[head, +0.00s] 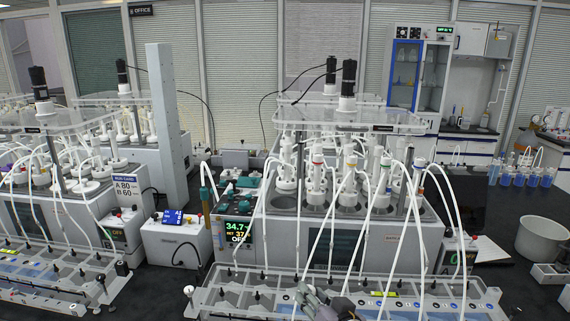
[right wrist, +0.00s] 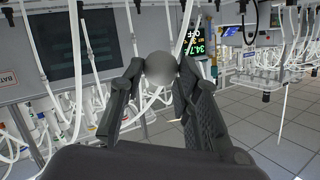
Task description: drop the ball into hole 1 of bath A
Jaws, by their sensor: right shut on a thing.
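My right gripper (head: 318,302) is low in the middle of the head view, in front of the water bath and over the clear tube rack. In the right wrist view its two fingers (right wrist: 162,72) are shut on a grey ball (right wrist: 161,68), held at the fingertips. The ball cannot be made out in the head view. The middle water bath (head: 375,248) has a row of round openings along its front top edge, some dark and some holding white-capped bottles (head: 317,178). I cannot read which hole is number 1, and the bath's label is too small to be sure. My left gripper is out of view.
White tubes (head: 330,235) hang down from the bottles to the clear rack (head: 240,295), close around my right gripper. A display (head: 237,230) stands left of the bath. A second bath (head: 75,220) is at left. A white bucket (head: 541,240) stands at right.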

